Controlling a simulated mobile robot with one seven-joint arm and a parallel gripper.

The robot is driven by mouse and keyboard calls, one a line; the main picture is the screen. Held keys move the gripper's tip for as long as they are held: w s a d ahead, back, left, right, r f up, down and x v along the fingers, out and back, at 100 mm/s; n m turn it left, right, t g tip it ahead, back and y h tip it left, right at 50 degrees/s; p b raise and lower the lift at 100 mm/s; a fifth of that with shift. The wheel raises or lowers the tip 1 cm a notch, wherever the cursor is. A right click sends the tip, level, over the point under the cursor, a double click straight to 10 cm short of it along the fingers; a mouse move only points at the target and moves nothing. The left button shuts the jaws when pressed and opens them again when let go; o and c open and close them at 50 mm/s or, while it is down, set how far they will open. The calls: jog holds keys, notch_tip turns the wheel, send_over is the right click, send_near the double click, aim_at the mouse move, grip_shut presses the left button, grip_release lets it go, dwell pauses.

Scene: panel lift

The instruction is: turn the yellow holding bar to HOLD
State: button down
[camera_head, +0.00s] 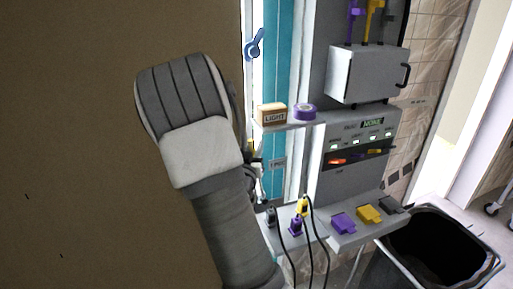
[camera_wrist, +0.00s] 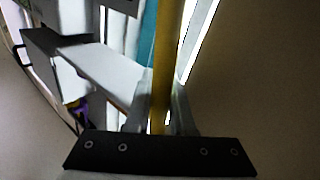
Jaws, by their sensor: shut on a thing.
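The yellow holding bar (camera_wrist: 167,50) runs up the middle of the wrist view, close to upright there. My gripper (camera_wrist: 161,112) has one finger on each side of the bar and is shut on it. In the head view my grey arm stands in front and hides most of the gripper and the bar. Which setting the bar points to cannot be read in either view.
A small shelf (camera_head: 286,123) holds a box marked LIGHT (camera_head: 272,114) and a purple roll (camera_head: 305,111). Below it, a tray holds plugs with black cables and purple and yellow blocks. A black bin (camera_head: 450,222) stands at the lower right. A large brown surface (camera_head: 75,130) fills the left.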

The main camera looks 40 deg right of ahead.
jog(key=c, duration=0.8)
grip_release()
jog(key=shift+o, duration=0.2)
jog(key=shift+w+a, duration=0.1)
jog(key=shift+a+f, duration=0.1)
jog(key=shift+a, duration=0.05)
